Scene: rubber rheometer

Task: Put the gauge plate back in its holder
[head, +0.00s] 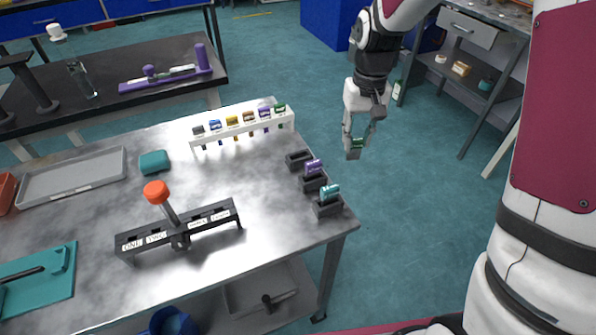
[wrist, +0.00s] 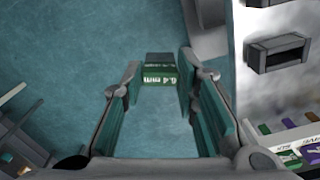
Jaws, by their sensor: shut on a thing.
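My gripper (head: 356,142) hangs past the right edge of the table, over the floor. It is shut on a green gauge plate (wrist: 160,72), marked 0.4 mm, at its fingertips; the plate also shows as a small green patch in the head view (head: 356,146). A dark block holder (head: 299,159) at the table's right edge looks empty, left of my gripper. A block with an open slot also shows in the wrist view (wrist: 278,53). Two similar blocks nearer the front hold a purple piece (head: 313,167) and a teal piece (head: 329,192).
A white rack (head: 243,132) with several coloured tags stands at the table's back. A black labelled stand (head: 180,228) with an orange knob (head: 156,191) is at the front. A grey tray (head: 72,178) and teal block (head: 154,162) lie left.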

